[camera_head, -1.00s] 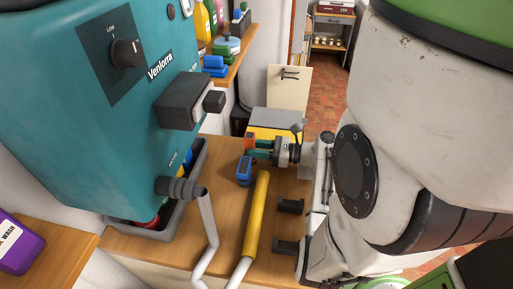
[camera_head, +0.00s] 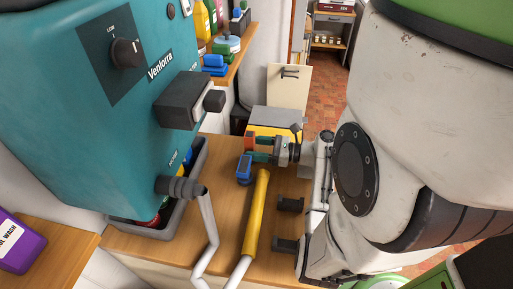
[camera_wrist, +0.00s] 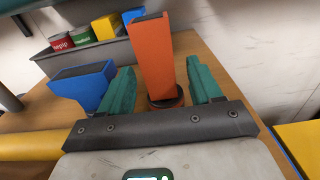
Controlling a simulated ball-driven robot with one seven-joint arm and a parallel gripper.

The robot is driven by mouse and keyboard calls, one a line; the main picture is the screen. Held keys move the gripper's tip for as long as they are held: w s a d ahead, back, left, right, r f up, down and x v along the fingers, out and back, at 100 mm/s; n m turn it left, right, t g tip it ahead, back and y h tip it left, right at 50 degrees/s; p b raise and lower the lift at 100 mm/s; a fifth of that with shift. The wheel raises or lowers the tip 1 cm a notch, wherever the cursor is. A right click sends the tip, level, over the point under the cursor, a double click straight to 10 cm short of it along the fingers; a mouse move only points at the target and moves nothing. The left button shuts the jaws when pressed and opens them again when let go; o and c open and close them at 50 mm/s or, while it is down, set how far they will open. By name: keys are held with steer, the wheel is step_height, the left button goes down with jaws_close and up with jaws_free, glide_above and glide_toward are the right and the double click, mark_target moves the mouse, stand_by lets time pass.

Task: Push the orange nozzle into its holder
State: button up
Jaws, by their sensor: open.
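The orange nozzle (camera_wrist: 152,58) stands between my gripper's two green fingers in the wrist view, tilted slightly there. A dark round collar (camera_wrist: 166,98) shows at its base; I cannot tell whether this is its holder or how far the nozzle sits in it. In the head view the orange nozzle (camera_head: 249,143) shows small at the fingertips. My gripper (camera_wrist: 165,88) is open, with a gap on each side of the nozzle in the wrist view. A blue nozzle (camera_wrist: 84,84) is just outside the left finger; it also shows in the head view (camera_head: 244,171).
A yellow-handled wand (camera_head: 256,215) lies close to the gripper. Black brackets (camera_head: 290,205) stand on the wooden counter. A grey tray (camera_wrist: 88,55) with cans and blocks is behind, beneath the teal machine (camera_head: 100,130). A yellow-and-grey box (camera_head: 280,120) is beyond the gripper.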

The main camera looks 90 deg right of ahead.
steer(key=shift+s, duration=0.1)
steer(key=s, duration=0.3)
steer(key=s+p, duration=0.1)
steer(key=s, duration=0.2)
steer(key=s+a+p, duration=0.1)
steer(key=s, duration=0.3)
steer(key=shift+s+a, duration=0.1)
steer(key=shift+s, duration=0.2)
